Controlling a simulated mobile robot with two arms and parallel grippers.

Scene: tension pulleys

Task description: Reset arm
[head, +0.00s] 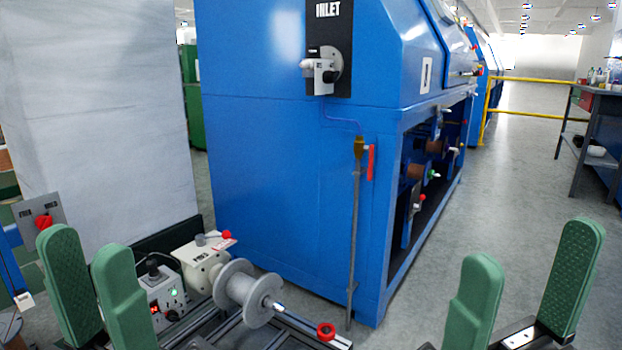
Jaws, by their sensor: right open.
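Both of my grippers are low in the head view with green pads. My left gripper (84,243) is at the lower left, its fingers apart with nothing seen between them. My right gripper (532,245) is at the lower right, open wide and empty over the grey floor. The blue machine (280,170), marked INLET, stands ahead between them. Brown pulleys (417,171) and small levers show inside its open side, too small to make out fully. Neither gripper touches the machine.
A metal spool (247,290) and a control box (163,294) sit on a frame between the grippers. A vertical pipe with a red-handled valve (371,162) stands at the machine's corner. A yellow rail (535,82) and a workbench (590,130) are right. The aisle floor is clear.

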